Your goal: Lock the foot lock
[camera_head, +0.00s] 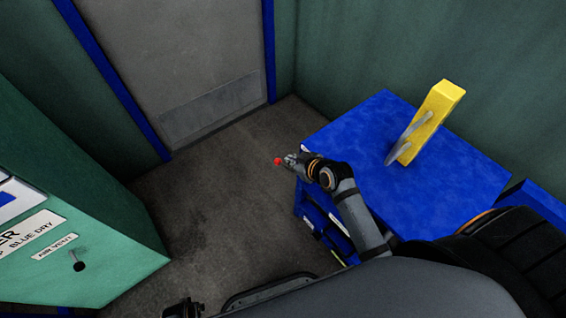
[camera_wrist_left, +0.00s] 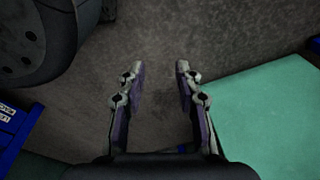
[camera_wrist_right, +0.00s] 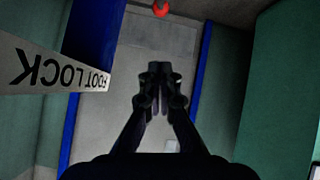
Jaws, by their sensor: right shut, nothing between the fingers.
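A white plate reading FOOT LOCK (camera_wrist_right: 50,68) shows upside down at the left of the right wrist view. A round red knob (camera_wrist_right: 161,9) is at the top of that view, beyond my right fingertips. The knob (camera_head: 278,161) also shows in the head view, just left of my right gripper (camera_head: 291,160) beside the blue cabinet. My right gripper (camera_wrist_right: 159,74) is shut and empty, with a visible gap to the knob in the wrist view. The knob's stem is hidden. My left gripper (camera_wrist_left: 160,80) is open and empty above the floor.
The blue cabinet (camera_head: 365,130) carries an upright yellow block (camera_head: 428,115) with a grey lever. A green machine (camera_head: 80,230) with an AIR VENT label stands at the left. A grey door (camera_head: 185,60) is at the back. The floor (camera_head: 220,200) between them is clear.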

